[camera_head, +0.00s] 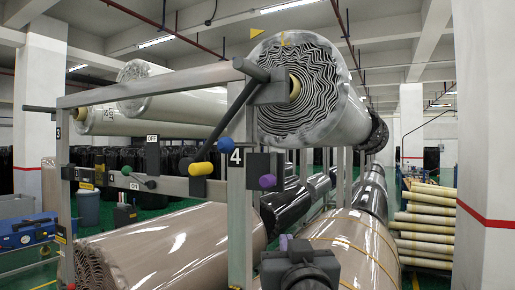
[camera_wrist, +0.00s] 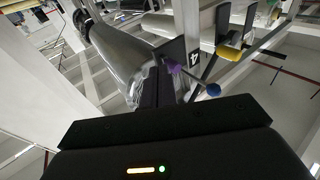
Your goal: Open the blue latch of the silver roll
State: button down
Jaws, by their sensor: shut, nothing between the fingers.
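The silver roll (camera_head: 300,90), wrapped in clear film with a ragged layered end, rests high on the grey rack. In the wrist view a blue knob (camera_wrist: 213,90) shows on a thin rod, right of the fingers. My gripper (camera_head: 299,253) shows at the bottom of the head view, below and right of the latch and apart from it. In the wrist view its dark fingers (camera_wrist: 158,92) are together and empty.
A post marked 4 (camera_head: 237,156) stands by the latch. A yellow knob (camera_head: 201,169), purple knob (camera_head: 267,181) and green knob (camera_head: 126,170) are nearby. Brown wrapped rolls (camera_head: 170,250) lie low in front. A white pillar (camera_head: 484,130) stands at right.

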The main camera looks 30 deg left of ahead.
jog(key=w+d+f+m+g+h, duration=0.1)
jog(key=w+d+f+g+h, duration=0.25)
jog(key=d+f, duration=0.8)
jog(key=w+d+f+m+g+h, duration=0.2)
jog(key=w+d+f+h, duration=0.15)
jog(key=d+f, duration=0.85)
jog(key=s+d+f+m+g+h, duration=0.4)
jog(key=s+d+f+g, duration=0.3)
jog(key=s+d+f, duration=0.7)
notch_tip(320, 180, down, 4)
jog(key=shift+d+f+h, duration=0.1)
jog(key=shift+d+h, duration=0.4)
jog(key=shift+d, duration=0.4)
